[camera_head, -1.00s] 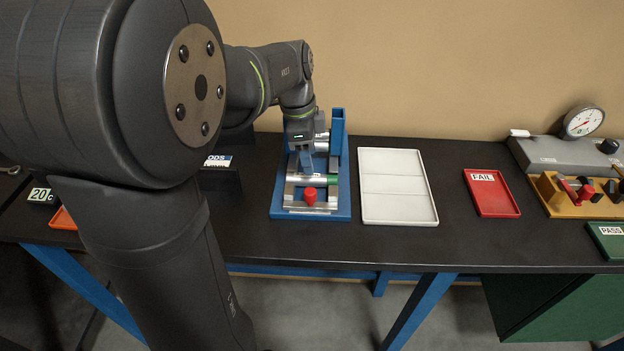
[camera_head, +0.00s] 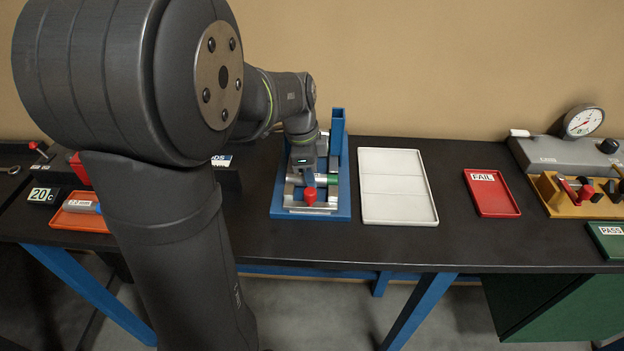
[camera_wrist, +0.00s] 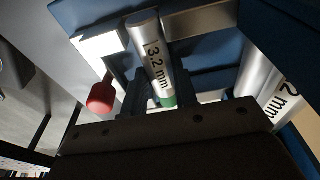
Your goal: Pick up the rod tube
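The rod tube (camera_head: 324,180), silver with a green band, lies across the blue fixture (camera_head: 343,205). In the wrist view the tube (camera_wrist: 152,62) bears the label "3.2 mm" and its green end points toward my gripper. My gripper (camera_head: 305,180) is down at the tube. In the wrist view its dark fingers (camera_wrist: 160,95) stand on either side of the tube. I cannot tell whether they touch it. A second silver tube (camera_wrist: 268,88), label partly cut off, shows at the right in the wrist view.
A red knob (camera_head: 310,196) stands at the fixture's front, close to my gripper. The blue upright (camera_head: 338,130) rises behind. An empty white tray (camera_head: 398,208) lies right of the fixture, then a red FAIL tray (camera_head: 492,195). An orange tray (camera_head: 80,220) is at left.

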